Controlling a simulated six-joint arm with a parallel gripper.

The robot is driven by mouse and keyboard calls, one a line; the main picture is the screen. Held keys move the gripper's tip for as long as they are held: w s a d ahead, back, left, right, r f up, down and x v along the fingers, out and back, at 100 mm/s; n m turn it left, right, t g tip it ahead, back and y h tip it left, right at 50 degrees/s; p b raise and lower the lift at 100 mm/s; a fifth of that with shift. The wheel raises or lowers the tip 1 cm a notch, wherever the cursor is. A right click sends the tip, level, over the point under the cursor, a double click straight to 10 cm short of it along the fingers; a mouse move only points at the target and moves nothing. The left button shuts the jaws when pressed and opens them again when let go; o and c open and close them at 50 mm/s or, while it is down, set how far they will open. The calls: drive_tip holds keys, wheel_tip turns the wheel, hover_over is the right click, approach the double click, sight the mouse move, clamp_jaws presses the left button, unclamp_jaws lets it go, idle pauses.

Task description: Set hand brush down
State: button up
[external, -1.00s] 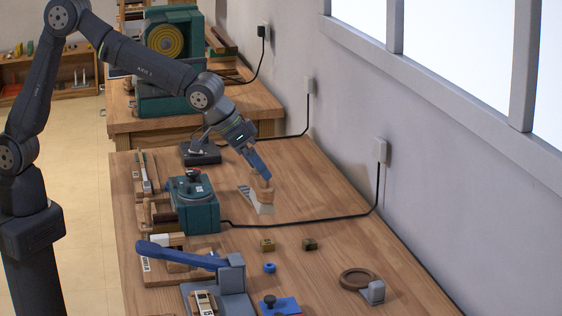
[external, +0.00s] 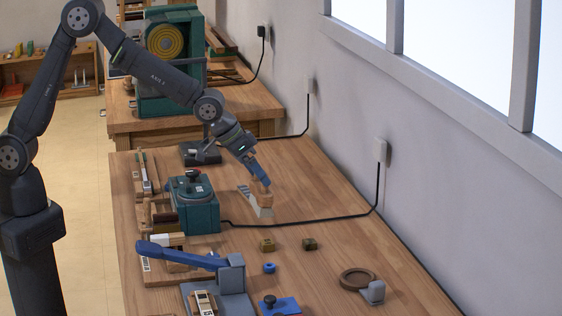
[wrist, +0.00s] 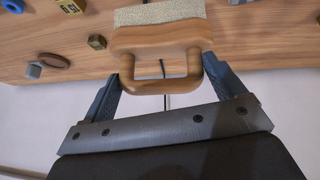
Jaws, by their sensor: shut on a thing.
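The hand brush (external: 266,199) has a wooden body and handle with pale bristles. My gripper (external: 263,180) is shut on the handle and points down to the right. The fingers partly hide the brush's top in the external view.
A green machine (external: 194,205) stands left of the brush, with a black cable (external: 300,223) crossing the bench nearby. Small blocks (external: 267,245) and a brown ring (external: 358,278) lie nearer the camera.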

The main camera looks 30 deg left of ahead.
sight(257, 186)
drive_tip(key=shift+w+f, duration=0.15)
drive_tip(key=shift+f, duration=1.95)
drive_tip(key=shift+f, duration=0.15)
drive_tip(key=o, duration=1.1)
drive_tip(key=shift+r, duration=0.25)
drive_tip(key=v, duration=1.2)
drive_tip(key=shift+f, duration=0.15)
